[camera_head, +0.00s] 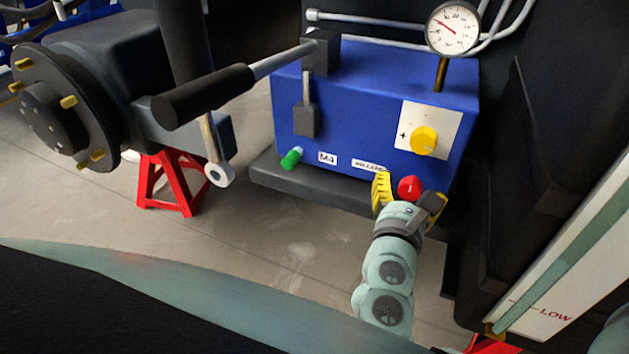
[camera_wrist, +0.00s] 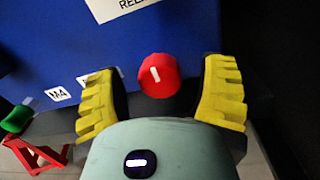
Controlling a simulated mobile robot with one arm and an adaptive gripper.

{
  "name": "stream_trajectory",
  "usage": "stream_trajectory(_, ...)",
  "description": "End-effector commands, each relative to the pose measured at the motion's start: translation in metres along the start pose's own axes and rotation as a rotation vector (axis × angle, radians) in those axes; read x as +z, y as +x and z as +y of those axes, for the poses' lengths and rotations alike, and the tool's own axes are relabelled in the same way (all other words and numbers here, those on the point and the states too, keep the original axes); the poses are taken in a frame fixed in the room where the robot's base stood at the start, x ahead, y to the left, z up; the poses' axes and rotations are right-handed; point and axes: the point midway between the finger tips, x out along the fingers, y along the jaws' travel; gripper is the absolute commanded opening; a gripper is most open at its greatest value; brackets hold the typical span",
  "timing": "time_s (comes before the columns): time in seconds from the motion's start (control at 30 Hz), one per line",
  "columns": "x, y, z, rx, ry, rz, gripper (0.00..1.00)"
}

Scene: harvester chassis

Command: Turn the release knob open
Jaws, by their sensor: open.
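The red release knob (camera_head: 409,187) sticks out from the lower right of the blue box's front. In the wrist view the red knob (camera_wrist: 158,74) shows a short white mark, tilted slightly from upright. My gripper (camera_head: 409,192) is open, with its yellow ribbed fingers on either side of the knob. In the wrist view my gripper (camera_wrist: 162,92) shows a gap between each finger and the knob.
The blue box (camera_head: 350,115) also bears a yellow knob (camera_head: 424,140), a green knob (camera_head: 291,158), a black-gripped lever (camera_head: 205,95) and a gauge (camera_head: 453,28). A red stand (camera_head: 172,184) is at left. A dark wall (camera_head: 530,150) rises close on the right. Floor is open in front.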

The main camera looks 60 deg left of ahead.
Motion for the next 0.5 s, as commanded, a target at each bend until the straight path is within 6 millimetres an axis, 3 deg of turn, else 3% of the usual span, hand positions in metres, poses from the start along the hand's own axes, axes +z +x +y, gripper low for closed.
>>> stream_trajectory(0.3,0.0005,0.0019,-0.0008,-0.002,0.0,-0.001,0.7)
stream_trajectory(0.33,0.0005,0.0019,-0.0007,-0.002,0.0,-0.001,0.74)
stream_trajectory(0.5,0.0004,0.0018,-0.0006,-0.002,0.0,-0.001,0.57)
